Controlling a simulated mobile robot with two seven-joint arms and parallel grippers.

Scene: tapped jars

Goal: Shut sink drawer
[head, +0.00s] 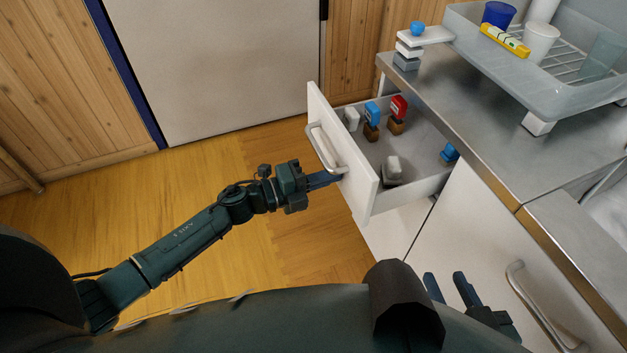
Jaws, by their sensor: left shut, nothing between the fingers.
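The white sink drawer (361,187) is pulled out from under the steel counter, and its inside shows from above. Its front carries a curved metal handle (318,150). My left gripper (335,177) is shut and empty, with its fingertips at the drawer front near the lower end of the handle. I cannot tell whether they touch. My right gripper (449,288) is at the bottom, apart from the drawer, with its two fingers spread and nothing between them.
Several small jars or stamps, including a red-topped one (398,108) and a blue one (449,153), are in the drawer. A dish rack (572,85) with cups stands on the counter (470,135). A closed cabinet door (465,235) is at the right. Wooden floor (200,190) lies clear at left.

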